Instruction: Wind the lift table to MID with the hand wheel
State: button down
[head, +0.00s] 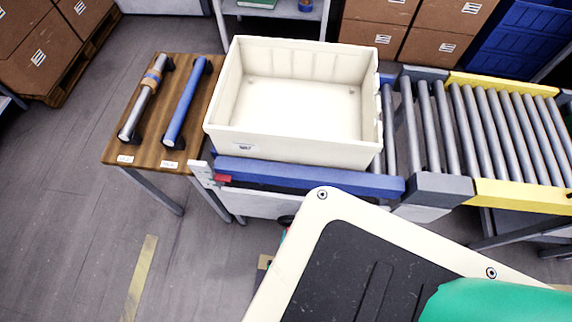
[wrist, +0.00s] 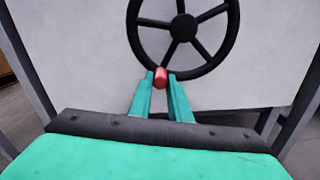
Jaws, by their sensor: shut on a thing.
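The black spoked hand wheel (wrist: 182,28) is mounted on a pale panel (wrist: 80,60) in the wrist view. Its red knob (wrist: 160,77) is at the bottom of the rim. My gripper (wrist: 160,84) is shut on the knob with its teal fingertips on either side. In the head view my own body hides most of the wheel and all of the gripper. The lift table (head: 300,176) has a blue edge. A red pointer (head: 223,178) sits beside a white scale plate (head: 202,174) at its left corner; the scale's marks are too small to read.
An empty cream tote (head: 225,140) sits on the lift table. A roller conveyor (head: 510,195) with yellow rails adjoins on the right. A wooden table (head: 140,158) on the left holds a silver roller (head: 140,102) and a blue roller (head: 185,103). The floor at front left is clear.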

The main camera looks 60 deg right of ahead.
jog(key=shift+s+r, duration=0.1)
jog(key=c, duration=1.6)
grip_release()
jog(key=shift+c, duration=0.2)
jog(key=shift+a, duration=0.15)
jog(key=v, duration=1)
jog(key=shift+a, duration=0.2)
